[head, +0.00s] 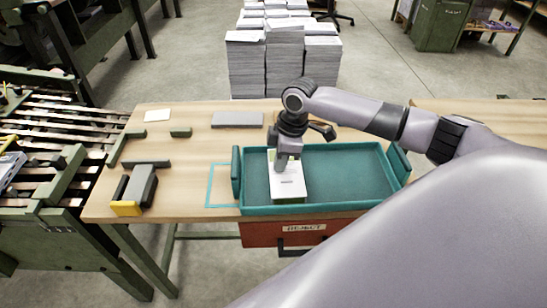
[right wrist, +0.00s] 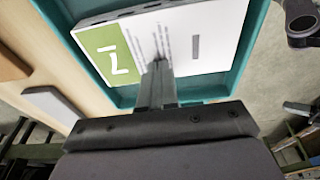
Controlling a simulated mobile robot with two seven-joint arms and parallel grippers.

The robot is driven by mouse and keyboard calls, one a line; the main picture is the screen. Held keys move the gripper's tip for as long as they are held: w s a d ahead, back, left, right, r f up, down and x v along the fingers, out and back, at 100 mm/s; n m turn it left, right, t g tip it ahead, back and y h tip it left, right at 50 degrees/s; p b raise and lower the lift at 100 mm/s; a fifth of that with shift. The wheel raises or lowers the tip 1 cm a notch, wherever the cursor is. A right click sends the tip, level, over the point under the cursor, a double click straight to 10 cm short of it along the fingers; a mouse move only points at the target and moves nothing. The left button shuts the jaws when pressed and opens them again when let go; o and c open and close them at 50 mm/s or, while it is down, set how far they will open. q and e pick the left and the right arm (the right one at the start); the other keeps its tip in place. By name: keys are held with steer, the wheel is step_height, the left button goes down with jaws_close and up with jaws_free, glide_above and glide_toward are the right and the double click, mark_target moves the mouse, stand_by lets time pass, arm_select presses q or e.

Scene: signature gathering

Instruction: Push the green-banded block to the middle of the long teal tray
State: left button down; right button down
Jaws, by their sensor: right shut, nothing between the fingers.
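The long teal tray (head: 345,207) lies on the wooden table. In the right wrist view the block (right wrist: 210,40) shows a white face and a green band with a white mark. My right gripper (head: 284,163) is shut and empty, pointing down over the block's far part. Its closed fingertips (right wrist: 159,68) overlap the white face; I cannot tell whether they touch. My left gripper is not in view.
Teal end pieces stand at the tray's left (head: 236,172) and right (head: 398,163). A teal outline (head: 222,185) marks the table to the left. A grey and yellow tool (head: 137,187) lies farther left. The tray's middle and right are empty. A red drawer (head: 283,235) hangs below.

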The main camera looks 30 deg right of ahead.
steer(key=p, duration=0.4)
glide_above(315, 176)
steer(key=shift+a+f, duration=0.25)
steer(key=shift+f, duration=0.1)
steer(key=shift+s+d+f, duration=0.1)
steer(key=shift+d+f, duration=0.05)
steer(key=shift+d, duration=0.1)
steer(key=shift+r+p, duration=0.8)
steer(key=shift+p, duration=0.35)
steer(key=shift+a+r+p, duration=0.1)
steer(key=shift+r+p, duration=0.1)
steer(key=shift+p, duration=0.25)
steer(key=shift+r+p, duration=0.1)
steer(key=shift+p, duration=0.4)
steer(key=s+d, duration=0.1)
steer(key=d, duration=0.2)
steer(key=s+d+b, duration=0.1)
steer(key=s+d, duration=0.1)
steer(key=d, duration=0.1)
steer(key=s+d+b, duration=0.1)
steer(key=s+d, duration=0.1)
steer(key=d, duration=0.1)
steer(key=shift+s+d+f, duration=0.1)
steer(key=shift+d+f, duration=0.1)
steer(key=shift+f, duration=0.1)
steer(key=shift+s+d+r, duration=0.1)
steer(key=shift+s+d, duration=0.25)
steer(key=shift+d, duration=0.25)
